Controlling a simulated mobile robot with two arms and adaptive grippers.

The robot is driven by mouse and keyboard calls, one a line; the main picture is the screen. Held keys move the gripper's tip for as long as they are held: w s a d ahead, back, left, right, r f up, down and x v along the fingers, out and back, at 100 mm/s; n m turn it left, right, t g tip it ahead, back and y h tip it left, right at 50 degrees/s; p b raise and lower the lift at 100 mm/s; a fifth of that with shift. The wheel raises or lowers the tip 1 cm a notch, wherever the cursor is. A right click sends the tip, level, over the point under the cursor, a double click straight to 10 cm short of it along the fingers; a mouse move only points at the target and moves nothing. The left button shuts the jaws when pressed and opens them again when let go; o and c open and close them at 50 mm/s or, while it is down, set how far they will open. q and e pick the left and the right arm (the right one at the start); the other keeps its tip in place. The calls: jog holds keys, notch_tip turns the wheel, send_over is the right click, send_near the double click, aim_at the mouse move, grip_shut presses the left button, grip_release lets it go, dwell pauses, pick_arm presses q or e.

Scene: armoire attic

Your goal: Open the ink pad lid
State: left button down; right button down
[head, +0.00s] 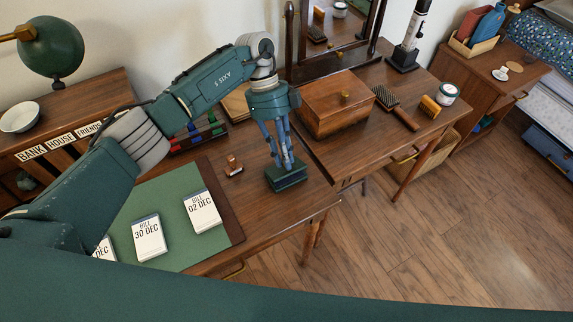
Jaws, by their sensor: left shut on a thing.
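The ink pad (287,181), a small dark green box, sits on the wooden desk to the right of the green desk mat. My left gripper (285,162) comes down from above with its fingers shut on the ink pad's lid at the top of the box. The fingers partly cover the lid, and I see no clear gap between it and the base. My right gripper is not in view.
A stamp (234,165) stands left of the ink pad. Bills (149,237) lie on the green mat (172,194). A wooden box (338,104), a hairbrush (397,109) and a mirror (335,38) stand on the dressing table behind right.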

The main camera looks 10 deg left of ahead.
pick_arm(q)
jog(key=shift+w+a+r+g+h+b, duration=0.1)
jog(key=shift+w+a+g+h+b, duration=0.3)
jog(key=shift+b, duration=0.7)
jog(key=shift+d+g, duration=0.15)
jog(key=shift+g, duration=0.15)
